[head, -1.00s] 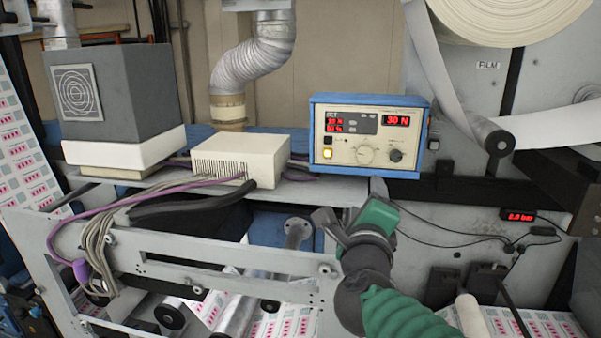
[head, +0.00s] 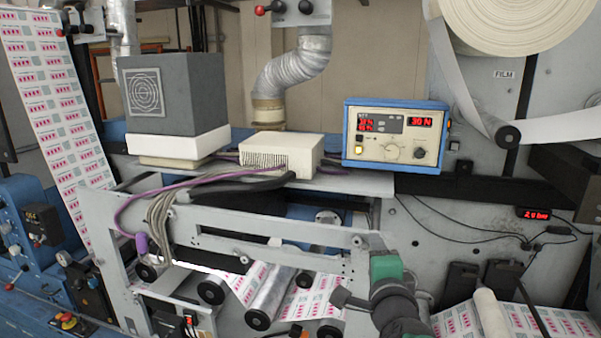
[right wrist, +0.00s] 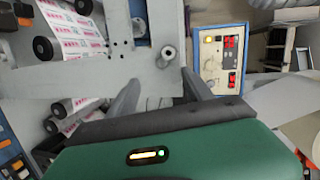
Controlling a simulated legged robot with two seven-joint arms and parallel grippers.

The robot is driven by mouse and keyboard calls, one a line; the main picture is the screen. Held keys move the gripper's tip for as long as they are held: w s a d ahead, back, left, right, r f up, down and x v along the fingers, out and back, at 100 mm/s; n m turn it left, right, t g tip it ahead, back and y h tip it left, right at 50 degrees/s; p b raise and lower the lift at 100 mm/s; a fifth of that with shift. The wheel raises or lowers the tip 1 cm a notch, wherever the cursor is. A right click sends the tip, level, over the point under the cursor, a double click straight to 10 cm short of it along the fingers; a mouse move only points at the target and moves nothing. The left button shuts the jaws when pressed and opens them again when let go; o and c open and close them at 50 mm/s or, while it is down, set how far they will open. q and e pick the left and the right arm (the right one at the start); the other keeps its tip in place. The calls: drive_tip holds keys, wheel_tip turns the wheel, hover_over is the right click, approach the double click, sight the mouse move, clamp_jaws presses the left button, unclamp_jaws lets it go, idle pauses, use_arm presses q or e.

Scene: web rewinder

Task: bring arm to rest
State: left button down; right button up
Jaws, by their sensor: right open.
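My right arm comes in at the bottom right of the head view. Its green and dark grey right gripper (head: 384,262) is in front of the machine's side frame, below the blue-edged control box. The fingers are mostly hidden there. In the right wrist view the two dark fingers of the right gripper (right wrist: 161,78) stand apart with nothing between them, so it is open. They point toward the grey frame plate and the control box (right wrist: 221,62). I cannot tell whether they touch the plate. My left gripper is in neither view.
The control box (head: 395,137) reads 30 N and stands on a shelf beside a white vented box (head: 280,157) with cables. A small red display (head: 533,214) seems to read 2.0 bar. Rollers (head: 258,320), printed web (head: 70,125) and a film roll (head: 515,20) surround the frame.

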drive_tip(key=s+f+n+g+y+b, duration=0.1)
drive_tip(key=s+f+n+g, duration=0.4)
drive_tip(key=f, duration=0.8)
drive_tip(key=s+f+n+g+y+b, duration=0.1)
drive_tip(key=s+f+n+g+b, duration=0.1)
drive_tip(key=s+f+n, duration=0.75)
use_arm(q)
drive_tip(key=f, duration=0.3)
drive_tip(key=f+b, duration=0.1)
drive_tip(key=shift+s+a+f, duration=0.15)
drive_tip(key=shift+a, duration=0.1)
use_arm(e)
drive_tip(key=s+d+f+n+g, duration=0.1)
drive_tip(key=s+d+f+g, duration=0.1)
drive_tip(key=s+f, duration=0.3)
drive_tip(key=s+d+f+n+g, duration=0.2)
drive_tip(key=s+f+g, duration=0.2)
drive_tip(key=f, duration=0.6)
drive_tip(key=shift+s+d+h, duration=0.25)
drive_tip(key=shift+s+h, duration=0.05)
drive_tip(key=shift+s, duration=0.6)
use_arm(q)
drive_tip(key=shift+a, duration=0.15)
use_arm(e)
drive_tip(key=shift+w+a+n, duration=0.1)
drive_tip(key=shift+a+n, duration=0.1)
drive_tip(key=shift+n, duration=0.05)
